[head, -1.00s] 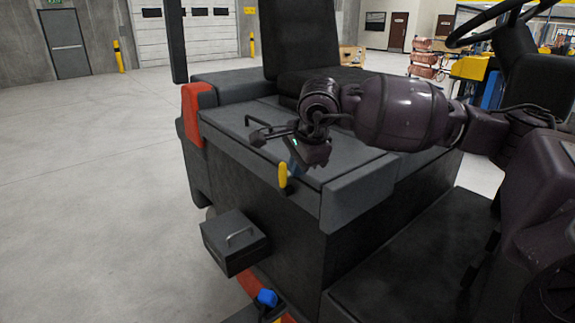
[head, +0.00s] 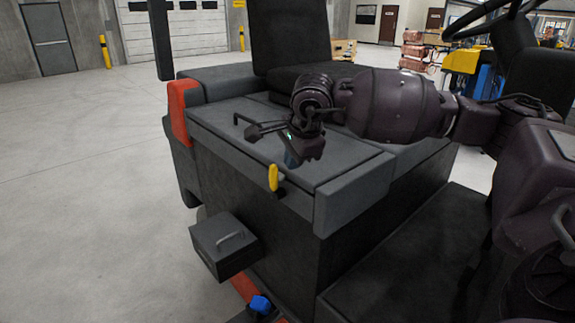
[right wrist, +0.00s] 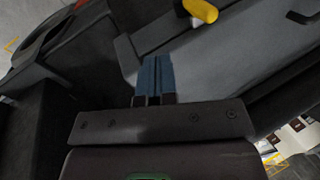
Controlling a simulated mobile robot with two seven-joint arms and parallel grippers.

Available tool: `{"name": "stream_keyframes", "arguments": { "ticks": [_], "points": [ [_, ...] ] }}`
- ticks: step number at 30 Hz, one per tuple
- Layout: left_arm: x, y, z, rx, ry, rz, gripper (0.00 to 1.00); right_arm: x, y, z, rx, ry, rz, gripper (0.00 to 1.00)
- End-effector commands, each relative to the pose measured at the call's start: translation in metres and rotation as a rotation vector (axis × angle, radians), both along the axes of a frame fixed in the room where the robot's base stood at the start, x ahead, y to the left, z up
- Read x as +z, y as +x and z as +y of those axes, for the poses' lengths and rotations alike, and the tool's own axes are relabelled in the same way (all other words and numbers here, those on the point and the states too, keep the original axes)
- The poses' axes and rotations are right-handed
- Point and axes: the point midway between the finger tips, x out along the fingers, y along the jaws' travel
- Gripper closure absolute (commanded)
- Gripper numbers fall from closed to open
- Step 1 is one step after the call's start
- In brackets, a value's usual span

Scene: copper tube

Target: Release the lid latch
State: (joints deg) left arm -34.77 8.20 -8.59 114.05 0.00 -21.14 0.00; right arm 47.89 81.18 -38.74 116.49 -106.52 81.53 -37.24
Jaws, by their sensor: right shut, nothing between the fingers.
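The lid latch shows as a yellow handle (head: 273,177) standing upright at the front edge of the dark grey lid (head: 350,172) in the head view. In the right wrist view the yellow handle (right wrist: 201,10) is at the top, right of and beyond the fingertips. My right gripper (head: 291,158) hangs over the lid, just right of and above the handle, apart from it. Its blue fingers (right wrist: 155,75) are closed together with nothing between them. My left gripper is not in view.
A black box with a handle (head: 224,246) sticks out from the vehicle's side below the latch. A black bar handle (head: 255,128) stands on the lid. A seat (head: 288,50) rises behind the lid. Open floor (head: 80,190) lies to the left.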

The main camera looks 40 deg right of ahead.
Motion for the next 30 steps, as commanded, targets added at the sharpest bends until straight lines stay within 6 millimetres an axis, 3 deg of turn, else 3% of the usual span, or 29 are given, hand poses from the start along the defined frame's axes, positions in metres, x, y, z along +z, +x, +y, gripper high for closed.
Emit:
{"name": "stream_keyframes", "arguments": {
  "ticks": [16, 22, 30],
  "points": [
    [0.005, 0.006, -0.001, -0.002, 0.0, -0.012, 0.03, -0.086, 0.034, -0.003, 0.0, 0.002, 0.002, 1.0],
    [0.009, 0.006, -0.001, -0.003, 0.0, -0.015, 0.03, -0.082, 0.06, -0.006, 0.001, 0.003, -0.001, 1.0],
    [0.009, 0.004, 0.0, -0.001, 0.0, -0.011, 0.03, -0.083, 0.072, -0.008, 0.002, 0.003, 0.001, 1.0]
  ]
}}
